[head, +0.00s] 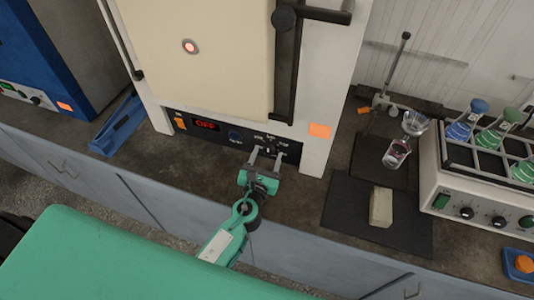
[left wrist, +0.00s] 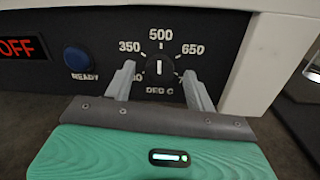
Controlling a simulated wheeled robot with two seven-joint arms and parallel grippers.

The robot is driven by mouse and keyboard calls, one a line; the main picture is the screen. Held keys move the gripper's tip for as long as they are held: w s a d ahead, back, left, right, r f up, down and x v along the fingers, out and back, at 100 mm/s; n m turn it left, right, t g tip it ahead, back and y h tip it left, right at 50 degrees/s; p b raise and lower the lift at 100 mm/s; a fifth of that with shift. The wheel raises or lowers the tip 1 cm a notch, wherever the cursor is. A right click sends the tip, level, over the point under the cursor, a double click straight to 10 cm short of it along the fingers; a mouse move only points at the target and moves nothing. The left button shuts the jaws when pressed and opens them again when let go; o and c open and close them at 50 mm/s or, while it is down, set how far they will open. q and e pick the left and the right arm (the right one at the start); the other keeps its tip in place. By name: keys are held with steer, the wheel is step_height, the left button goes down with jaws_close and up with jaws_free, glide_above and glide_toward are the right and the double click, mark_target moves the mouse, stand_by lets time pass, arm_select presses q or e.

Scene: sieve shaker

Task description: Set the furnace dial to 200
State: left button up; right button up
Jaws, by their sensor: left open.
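The furnace (head: 200,50) stands on the bench with its cream door shut. Its black control panel (head: 230,137) carries a red display (head: 205,125) reading OFF. The dial (left wrist: 159,67) is a small black knob with a white pointer line, pointing up toward 500 in the left wrist view. Marks 350, 500 and 650 are readable; the lower marks are partly hidden by my fingers. My left gripper (head: 265,158) is open in front of the panel, its fingers (left wrist: 160,88) to either side of the dial and a little below it. I cannot tell whether they touch it. My right gripper is not in view.
A blue READY button (left wrist: 78,58) sits left of the dial. An orange switch (head: 180,124) is at the panel's left end. On the right are a dark mat (head: 345,215) with a pale block (head: 381,207), a flask stand, and a shaker with flasks (head: 470,185).

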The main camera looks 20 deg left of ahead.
arm_select(q)
steer(key=shift+w, duration=0.35)
steer(key=shift+c, duration=0.4)
steer(key=c, duration=0.9)
